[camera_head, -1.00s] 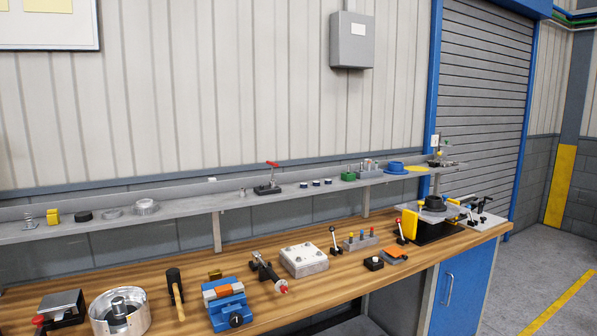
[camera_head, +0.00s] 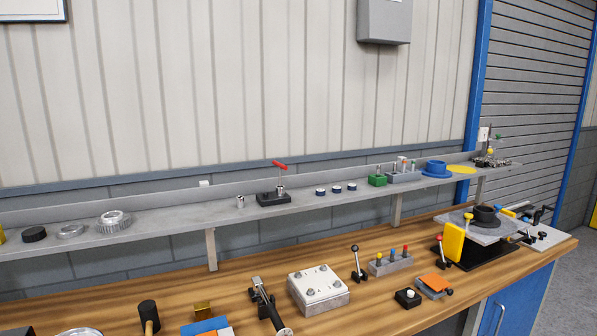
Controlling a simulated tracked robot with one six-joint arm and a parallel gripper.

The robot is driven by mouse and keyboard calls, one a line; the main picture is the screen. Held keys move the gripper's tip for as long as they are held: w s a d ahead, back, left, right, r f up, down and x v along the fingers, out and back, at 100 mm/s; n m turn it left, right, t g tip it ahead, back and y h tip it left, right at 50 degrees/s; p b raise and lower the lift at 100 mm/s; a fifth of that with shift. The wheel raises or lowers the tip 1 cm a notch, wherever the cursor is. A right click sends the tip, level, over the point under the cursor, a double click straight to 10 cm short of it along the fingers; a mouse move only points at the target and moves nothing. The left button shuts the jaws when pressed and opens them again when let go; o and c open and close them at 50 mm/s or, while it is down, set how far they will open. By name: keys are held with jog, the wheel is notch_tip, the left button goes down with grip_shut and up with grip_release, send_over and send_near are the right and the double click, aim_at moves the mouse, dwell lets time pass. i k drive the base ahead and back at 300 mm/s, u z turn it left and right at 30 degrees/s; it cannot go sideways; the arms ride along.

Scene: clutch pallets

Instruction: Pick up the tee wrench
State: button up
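A red T-shaped handle (camera_head: 280,164) on a thin metal stem stands upright in a black base block (camera_head: 273,198) on the grey wall shelf, near the middle of the view. It looks like the tee wrench, though the small size leaves its lower end unclear. A small metal cylinder (camera_head: 240,202) stands just left of the block. My gripper and arm are not in view.
The grey shelf (camera_head: 170,228) runs above the wooden bench (camera_head: 220,280). Blue-topped pucks (camera_head: 336,190) sit right of the block. On the bench below are a bolted white block (camera_head: 318,288), a black-knobbed lever (camera_head: 357,262) and a peg block (camera_head: 391,263).

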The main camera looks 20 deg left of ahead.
aim_at(280, 188)
jog(key=u, duration=0.1)
jog(key=i, duration=0.85)
jog(key=u, duration=0.95)
jog(key=i, duration=0.6)
jog(key=u, duration=0.4)
